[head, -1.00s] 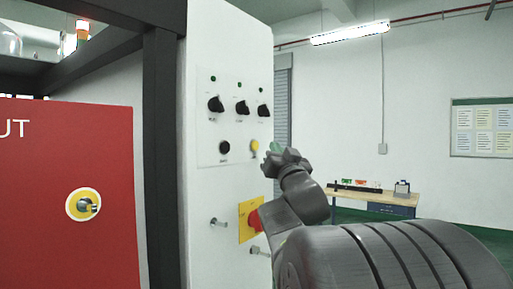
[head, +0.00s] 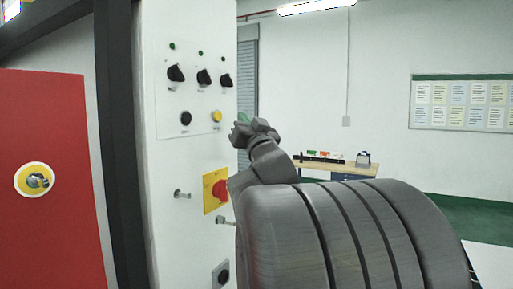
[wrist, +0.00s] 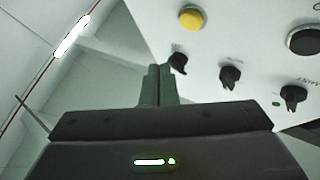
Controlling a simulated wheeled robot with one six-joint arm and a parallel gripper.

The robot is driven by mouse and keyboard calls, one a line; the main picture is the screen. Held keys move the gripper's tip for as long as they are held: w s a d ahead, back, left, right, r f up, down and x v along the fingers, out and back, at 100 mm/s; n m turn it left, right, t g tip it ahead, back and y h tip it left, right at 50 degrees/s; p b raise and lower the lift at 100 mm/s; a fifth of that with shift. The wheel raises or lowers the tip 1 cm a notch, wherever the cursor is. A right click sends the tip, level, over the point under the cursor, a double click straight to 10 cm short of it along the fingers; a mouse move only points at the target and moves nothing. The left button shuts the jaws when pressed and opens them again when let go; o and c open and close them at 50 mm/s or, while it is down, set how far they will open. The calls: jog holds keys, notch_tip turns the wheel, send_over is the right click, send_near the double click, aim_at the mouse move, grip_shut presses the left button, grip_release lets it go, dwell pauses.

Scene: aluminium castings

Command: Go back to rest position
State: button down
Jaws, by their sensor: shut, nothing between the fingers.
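My gripper (wrist: 159,84) is shut and empty in the wrist view, its two green fingers side by side. In the head view my gripper (head: 243,118) shows small, beyond my grey arm, just right of the white control panel (head: 150,150). The panel carries three black knobs (head: 204,77), a black button (head: 186,118), a yellow button (head: 217,116) and a red switch on a yellow plate (head: 220,190). In the wrist view the yellow button (wrist: 191,18) and the knobs (wrist: 230,75) lie up and right of the fingers. I cannot tell the exact gap to the panel.
A red panel with a key switch (head: 36,180) and a dark frame post (head: 120,150) stand at the left. A workbench (head: 330,168) with small items stands far back. A notice board (head: 460,102) hangs on the right wall. The floor at right looks clear.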

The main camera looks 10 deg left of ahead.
jog(key=d+p, duration=0.1)
jog(key=s+d+p, duration=0.1)
jog(key=d+p, duration=0.1)
jog(key=d, duration=0.1)
jog(key=shift+s, duration=0.25)
dwell(0.5)
jog(key=shift+a, duration=0.1)
jog(key=a+b, duration=0.1)
jog(key=w+a+b, duration=0.1)
jog(key=a, duration=0.1)
jog(key=w+a+b, duration=0.1)
jog(key=a, duration=0.1)
jog(key=shift+a+f, duration=0.1)
jog(key=shift+f, duration=0.1)
